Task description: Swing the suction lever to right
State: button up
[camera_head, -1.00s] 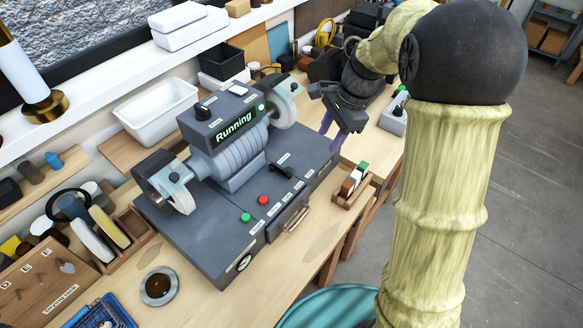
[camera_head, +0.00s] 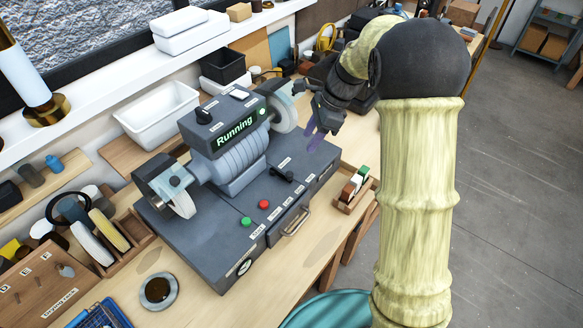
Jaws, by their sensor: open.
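The grey grinder (camera_head: 228,150) with the green "Running" display stands on the bench. A small black lever (camera_head: 283,175), which looks like the suction lever, sits on its flat base right of the red button. The lever's label is too small to read. My gripper (camera_head: 311,142), with purple fingers, is open and empty. It hangs above the right part of the base, up and to the right of the lever and apart from it, close to the right-hand wheel (camera_head: 285,108).
A red button (camera_head: 263,204) and a green button (camera_head: 246,221) lie left of the lever. A drawer handle (camera_head: 296,221) sticks out at the front. A small wooden rack (camera_head: 349,203) stands right of the base. A white tray (camera_head: 157,113) is behind left.

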aim_at(290, 173)
jog(key=p+x, duration=0.2)
jog(key=x, duration=1.1)
jog(key=shift+f, duration=0.25)
jog(key=shift+w, duration=0.1)
grip_shut()
